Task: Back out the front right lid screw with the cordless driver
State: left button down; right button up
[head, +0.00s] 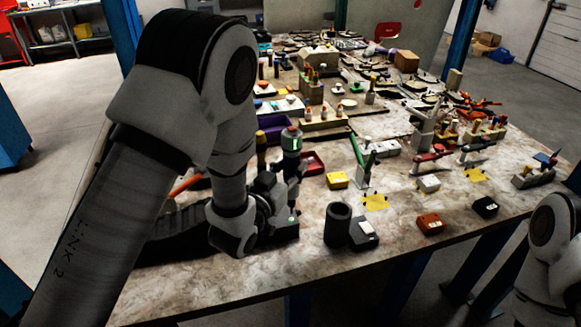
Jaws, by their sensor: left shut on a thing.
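My left arm comes in from the left and ends low over the near part of the table. My left gripper (280,196) is shut on what looks like the cordless driver (291,143), a dark upright body with a small green-lit display and a reddish top. The driver stands up above the gripper; its lower end and bit are hidden by the gripper and arm. I cannot pick out the lid or its front right screw. My right arm shows only as a link at the lower right edge; its gripper is out of view.
A dark cylinder (337,224) and a dark grey block (364,234) stand just right of my left gripper. An orange-brown box (430,224) and a black box (485,207) lie near the front edge. Tools and holders crowd the back. The table's (290,268) front strip is bare.

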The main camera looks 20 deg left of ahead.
aim_at(287, 152)
pick_arm(q)
jog(key=shift+f+b, duration=1.2)
jog(key=shift+f, duration=0.05)
dwell(1.4)
jog(key=shift+s, duration=0.1)
dwell(0.6)
jog(key=shift+r, duration=0.1)
jog(key=shift+r+p, duration=0.45)
jog(key=shift+r, duration=0.35)
jog(key=shift+r+p, duration=0.55)
jog(key=shift+r, duration=0.45)
jog(key=shift+r+p, duration=1.4)
jog(key=shift+r, duration=0.7)
jog(key=shift+f, duration=0.2)
